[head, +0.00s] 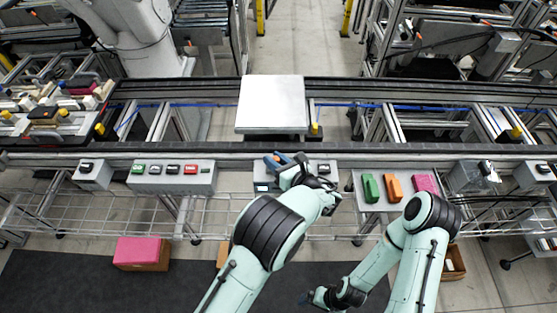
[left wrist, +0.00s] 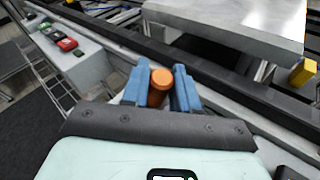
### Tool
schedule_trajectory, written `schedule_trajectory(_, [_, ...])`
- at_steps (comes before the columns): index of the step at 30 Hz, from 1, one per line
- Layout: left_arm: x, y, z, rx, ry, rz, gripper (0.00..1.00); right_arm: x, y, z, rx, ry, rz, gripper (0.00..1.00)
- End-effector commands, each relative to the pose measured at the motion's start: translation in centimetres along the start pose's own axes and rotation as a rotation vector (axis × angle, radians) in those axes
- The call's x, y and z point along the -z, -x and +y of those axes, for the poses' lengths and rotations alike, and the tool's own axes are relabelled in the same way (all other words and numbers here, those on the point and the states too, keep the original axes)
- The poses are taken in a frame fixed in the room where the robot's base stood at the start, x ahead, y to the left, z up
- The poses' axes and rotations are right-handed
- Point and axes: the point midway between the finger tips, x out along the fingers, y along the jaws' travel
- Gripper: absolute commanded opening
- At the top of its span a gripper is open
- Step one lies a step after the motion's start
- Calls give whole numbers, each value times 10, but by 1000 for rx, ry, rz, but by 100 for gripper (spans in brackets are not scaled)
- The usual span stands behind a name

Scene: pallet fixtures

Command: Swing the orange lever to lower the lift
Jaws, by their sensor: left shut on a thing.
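The orange lever's rounded knob (left wrist: 159,84) stands between the two blue fingers of my left gripper (left wrist: 159,92) in the left wrist view. My left gripper is shut on it. In the head view the left gripper (head: 280,160) is over a grey control box (head: 264,184) at the conveyor's near rail, and its hand hides most of the lever. The lift's pale flat plate (head: 271,101) sits above the conveyor rails just behind the gripper; it also shows in the left wrist view (left wrist: 228,20). My right gripper (head: 309,298) hangs low at the front, its fingers too small to read.
A box with green, black and red buttons (head: 172,178) is to the left. Green (head: 370,187), orange (head: 394,187) and pink (head: 425,184) blocks sit on a grey box to the right. A wire tray (head: 110,213) runs below. A pink-topped carton (head: 141,254) is on the floor.

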Motion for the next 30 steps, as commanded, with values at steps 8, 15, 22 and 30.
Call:
schedule_trajectory(8, [0, -10, 12, 78, 200, 157, 0, -5, -10, 5, -3, -3, -7, 99])
schedule_trajectory(15, [4, -17, 20, 148, 371, 290, 0, -12, -30, 15, -7, -7, -19, 99])
schedule_trajectory(22, [8, -24, 27, 206, 515, 403, 0, -18, -51, 25, -10, -11, -30, 99])
schedule_trajectory(30, [11, -28, 30, 257, 631, 496, 0, -22, -68, 32, -13, -13, -37, 99])
